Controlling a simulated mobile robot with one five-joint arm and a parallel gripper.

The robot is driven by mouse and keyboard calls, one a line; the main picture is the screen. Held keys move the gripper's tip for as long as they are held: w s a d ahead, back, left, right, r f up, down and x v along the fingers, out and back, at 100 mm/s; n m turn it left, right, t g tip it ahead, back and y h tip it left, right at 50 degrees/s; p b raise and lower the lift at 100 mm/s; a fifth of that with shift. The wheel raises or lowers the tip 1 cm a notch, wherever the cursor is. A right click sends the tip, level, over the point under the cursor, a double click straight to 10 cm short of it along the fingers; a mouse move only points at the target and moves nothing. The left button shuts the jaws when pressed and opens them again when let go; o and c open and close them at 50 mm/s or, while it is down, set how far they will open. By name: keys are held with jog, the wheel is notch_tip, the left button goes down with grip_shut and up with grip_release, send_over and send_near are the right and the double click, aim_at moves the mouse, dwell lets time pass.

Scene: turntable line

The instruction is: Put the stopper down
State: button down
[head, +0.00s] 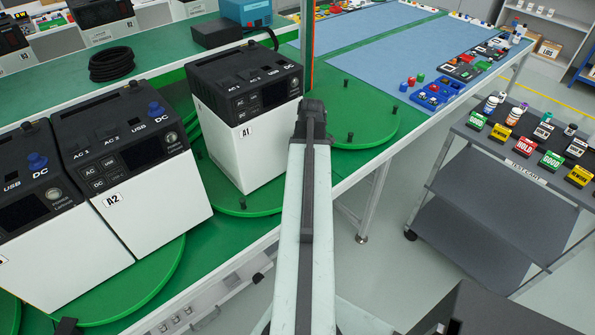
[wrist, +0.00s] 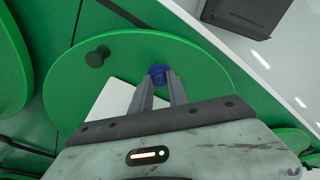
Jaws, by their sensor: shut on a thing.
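My gripper (wrist: 160,82) is shut on a blue stopper (wrist: 158,70), which shows at its fingertips in the wrist view. Behind the stopper is a round green turntable (wrist: 190,60) with a dark peg (wrist: 97,56) on it. I cannot tell how high the stopper is above the disc. In the head view my arm reaches toward the green discs, right of unit A1 (head: 240,160); the fingertips and held stopper are hidden there. Another blue stopper (head: 157,109) stands on top of unit A2 (head: 150,205), and one more (head: 36,160) is on the unit at far left.
In the head view, the green disc (head: 365,115) right of my arm carries small dark pegs and has free surface. A blue mat (head: 400,50) with small coloured parts lies beyond. A grey cart (head: 480,195) with labelled blocks stands at right. A white block edge (wrist: 118,95) is beside my fingers.

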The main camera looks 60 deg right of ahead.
jog(key=shift+f, duration=0.15)
jog(key=c, duration=1.3)
grip_release()
jog(key=r+p, duration=0.5)
jog(key=s+r+p, duration=0.1)
jog(key=r+p, duration=0.1)
jog(key=r, duration=0.1)
jog(key=shift+s, duration=0.1)
jog(key=shift+f, duration=0.1)
